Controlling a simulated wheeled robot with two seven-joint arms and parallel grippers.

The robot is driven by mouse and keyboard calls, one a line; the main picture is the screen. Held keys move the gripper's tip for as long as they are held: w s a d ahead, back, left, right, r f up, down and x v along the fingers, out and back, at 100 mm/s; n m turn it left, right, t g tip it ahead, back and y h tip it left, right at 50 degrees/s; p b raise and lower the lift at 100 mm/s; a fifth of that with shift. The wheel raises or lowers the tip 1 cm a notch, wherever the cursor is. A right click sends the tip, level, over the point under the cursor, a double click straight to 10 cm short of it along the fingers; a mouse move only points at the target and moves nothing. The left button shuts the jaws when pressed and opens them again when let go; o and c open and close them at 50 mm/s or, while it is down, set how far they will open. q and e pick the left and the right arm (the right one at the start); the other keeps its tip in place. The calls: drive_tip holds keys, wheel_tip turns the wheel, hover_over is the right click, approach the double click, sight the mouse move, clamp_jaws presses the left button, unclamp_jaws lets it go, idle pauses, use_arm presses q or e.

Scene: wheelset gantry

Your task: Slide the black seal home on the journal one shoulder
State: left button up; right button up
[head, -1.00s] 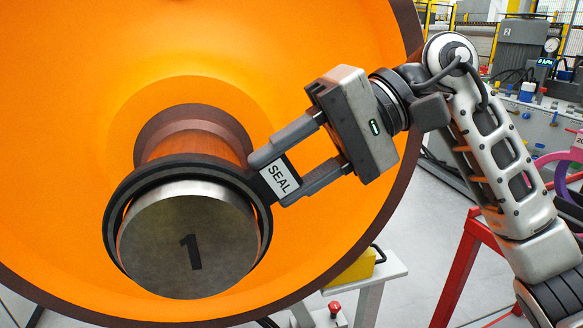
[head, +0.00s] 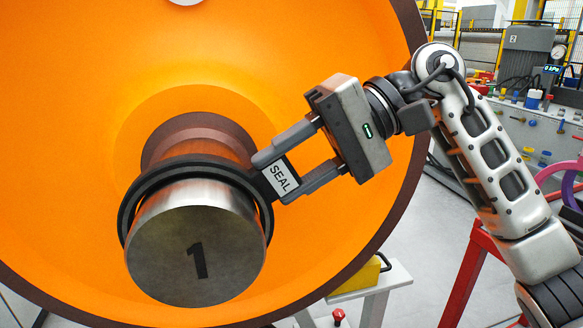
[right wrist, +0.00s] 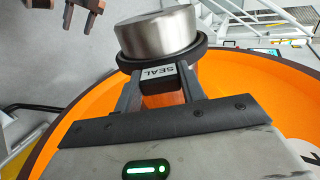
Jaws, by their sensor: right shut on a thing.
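The black seal (head: 190,163) is a ring around the bright steel journal (head: 196,252) marked 1. It sits back from the journal's end face, which sticks out in front, and looks slightly tilted. A gap shows inside the ring at the right. The darker shoulder (head: 198,133) lies behind it, towards the orange wheel. My right gripper (head: 276,177) is shut on the seal's tab, labelled SEAL. The right wrist view also shows this tab (right wrist: 158,72) between the fingers and the journal (right wrist: 157,34) beyond. Whether the seal touches the shoulder cannot be told.
The large orange wheel (head: 330,90) fills the space behind the journal. A small table (head: 398,277) with a yellow box (head: 358,277) stands below right, near a red stand (head: 470,270). A bench with fittings (head: 545,130) is at the far right.

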use_arm(q)
drive_tip(key=shift+r+p, duration=0.85)
drive_tip(key=shift+r, duration=0.05)
use_arm(e)
drive_tip(key=shift+w+a+r, duration=0.1)
drive_tip(key=shift+w+a, duration=0.15)
drive_tip(key=shift+w, duration=0.6)
drive_tip(key=shift+w+a+f, duration=0.1)
drive_tip(key=shift+w+a, duration=0.15)
drive_tip(key=shift+w, duration=0.65)
drive_tip(key=shift+w+a+r, duration=0.1)
drive_tip(key=shift+w+a, duration=0.15)
drive_tip(key=shift+w, duration=0.6)
use_arm(q)
drive_tip(key=shift+r+p, duration=1.5)
use_arm(e)
drive_tip(key=shift+w+a, duration=0.25)
drive_tip(key=shift+w, duration=0.6)
drive_tip(key=shift+w+a, duration=0.25)
drive_tip(key=shift+w, duration=0.55)
drive_tip(key=shift+w+a, duration=0.25)
drive_tip(key=shift+w, duration=0.6)
drive_tip(key=o, duration=1.1)
drive_tip(key=shift+o, duration=0.2)
use_arm(q)
drive_tip(key=shift+f, duration=0.1)
drive_tip(key=shift+f+p, duration=0.55)
use_arm(e)
drive_tip(key=v, duration=1.6)
